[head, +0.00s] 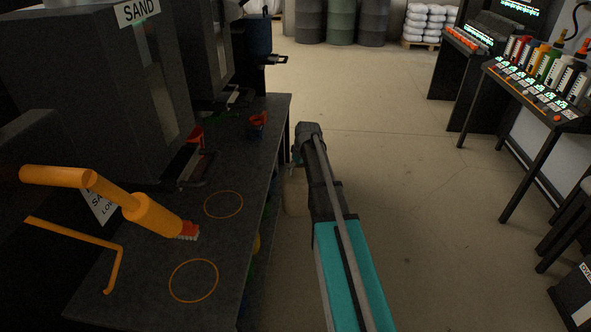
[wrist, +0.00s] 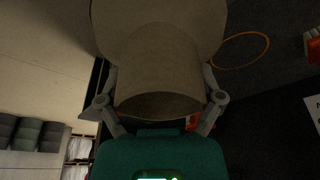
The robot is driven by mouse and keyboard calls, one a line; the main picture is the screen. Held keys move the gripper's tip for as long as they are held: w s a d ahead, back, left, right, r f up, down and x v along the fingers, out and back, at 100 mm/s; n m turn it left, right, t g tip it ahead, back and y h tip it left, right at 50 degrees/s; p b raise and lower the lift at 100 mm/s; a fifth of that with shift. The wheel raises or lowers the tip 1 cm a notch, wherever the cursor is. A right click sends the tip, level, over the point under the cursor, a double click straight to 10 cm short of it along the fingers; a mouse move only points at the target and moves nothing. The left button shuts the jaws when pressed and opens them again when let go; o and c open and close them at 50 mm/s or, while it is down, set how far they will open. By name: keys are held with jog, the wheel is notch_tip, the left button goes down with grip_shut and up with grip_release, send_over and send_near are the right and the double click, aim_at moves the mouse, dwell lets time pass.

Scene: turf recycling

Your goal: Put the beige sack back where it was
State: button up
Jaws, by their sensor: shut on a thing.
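My gripper (wrist: 160,82) is shut on the beige sack (wrist: 158,35), with one finger on each side of its narrow neck. The sack fills the upper middle of the wrist view, its wider body away from the gripper. In the head view my gripper (head: 298,158) is just right of the dark bench (head: 130,275), and part of the sack (head: 294,196) hangs beyond the bench's right edge, partly hidden by my arm. Two orange circles, a farther one (head: 223,192) and a nearer one (head: 193,259), mark the bench top. Both look empty.
An orange pipe (head: 150,212) with a red-tipped end and a thin bent orange rod (head: 75,240) reach over the bench. A SAND hopper (head: 125,90) stands behind. Open floor (head: 400,120) lies right, before a rack of bottles (head: 540,85).

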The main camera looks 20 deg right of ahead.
jog(key=c, duration=0.3)
jog(key=p+v, duration=0.3)
jog(key=w+p+v, duration=0.1)
jog(key=p+v, duration=0.1)
jog(key=p, duration=0.1)
jog(key=w+p+v, duration=0.1)
jog(key=p+v, duration=0.1)
jog(key=v, duration=0.1)
jog(key=shift+s+a+r+p, duration=0.15)
jog(key=shift+a+r+p, duration=0.2)
jog(key=shift+r, duration=0.2)
jog(key=shift+c, duration=0.2)
jog(key=shift+d, duration=0.1)
